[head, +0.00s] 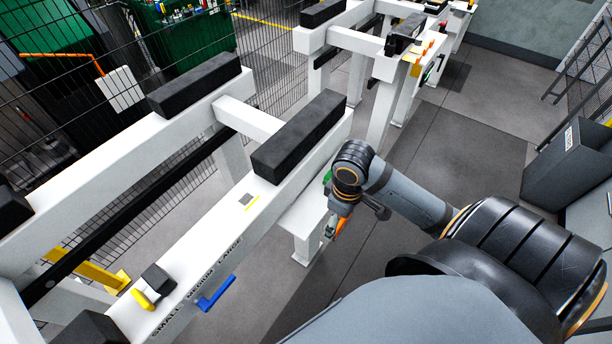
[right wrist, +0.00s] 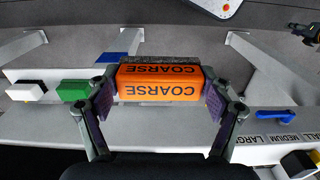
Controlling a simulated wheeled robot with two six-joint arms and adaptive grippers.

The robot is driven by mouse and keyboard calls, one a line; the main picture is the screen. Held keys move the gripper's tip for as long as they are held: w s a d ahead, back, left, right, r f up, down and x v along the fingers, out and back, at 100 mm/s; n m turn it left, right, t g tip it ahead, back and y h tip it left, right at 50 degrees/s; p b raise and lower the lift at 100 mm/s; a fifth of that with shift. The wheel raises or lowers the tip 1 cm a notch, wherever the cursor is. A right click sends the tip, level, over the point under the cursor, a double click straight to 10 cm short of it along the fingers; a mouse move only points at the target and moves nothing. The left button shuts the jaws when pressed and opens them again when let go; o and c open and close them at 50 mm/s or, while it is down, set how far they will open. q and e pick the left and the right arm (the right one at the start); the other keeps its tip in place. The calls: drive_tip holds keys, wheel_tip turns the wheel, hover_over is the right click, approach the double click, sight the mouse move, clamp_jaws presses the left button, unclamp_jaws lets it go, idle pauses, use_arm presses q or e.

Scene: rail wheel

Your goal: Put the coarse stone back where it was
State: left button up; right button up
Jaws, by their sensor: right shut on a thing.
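The coarse stone is an orange block marked COARSE with a dark, rough strip along its far side. In the right wrist view the coarse stone (right wrist: 160,88) sits between the two fingers of my right gripper (right wrist: 160,100), which is shut on it. In the head view my right gripper (head: 338,222) is by the white ledge beside the beam, and the orange stone (head: 343,229) shows at its tip. A green block (right wrist: 75,90) and a white block with a black top (right wrist: 27,91) stand on the white ledge (right wrist: 50,122), left of the held stone. My left gripper is out of view.
A blue flat patch (right wrist: 118,56) lies behind the held stone. A blue handle (head: 216,293) sticks out from the white beam marked SMALL MEDIUM LARGE. Black pads (head: 300,135) top the white frame.

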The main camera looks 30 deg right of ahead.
sight(311, 210)
drive_tip(key=shift+w+d+f+b, duration=0.15)
drive_tip(key=shift+w+f, duration=0.15)
drive_tip(key=shift+w, duration=0.2)
drive_tip(key=shift+w+a+f+b, duration=0.15)
drive_tip(key=shift+w+f, duration=0.1)
drive_tip(key=shift+w, duration=0.2)
drive_tip(key=w+f, duration=0.2)
drive_tip(key=w, duration=0.1)
drive_tip(key=w+f, duration=0.2)
drive_tip(key=w, duration=0.2)
drive_tip(key=w+f, duration=0.2)
drive_tip(key=w, duration=0.1)
drive_tip(key=shift+w+d+f, duration=0.25)
drive_tip(key=shift+w, duration=0.05)
drive_tip(key=shift+w+d+f+p, duration=0.15)
drive_tip(key=shift+w+f+p, duration=0.2)
drive_tip(key=shift+w+f, duration=0.45)
drive_tip(key=shift+f, duration=0.3)
wheel_tip(311, 210, down, 3)
drive_tip(key=shift+r, duration=0.2)
drive_tip(key=shift+w+f, duration=0.1)
drive_tip(key=shift+f, duration=0.25)
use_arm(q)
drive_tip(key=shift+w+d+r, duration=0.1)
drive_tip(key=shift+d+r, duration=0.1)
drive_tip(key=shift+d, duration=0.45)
use_arm(e)
drive_tip(key=shift+f, duration=0.15)
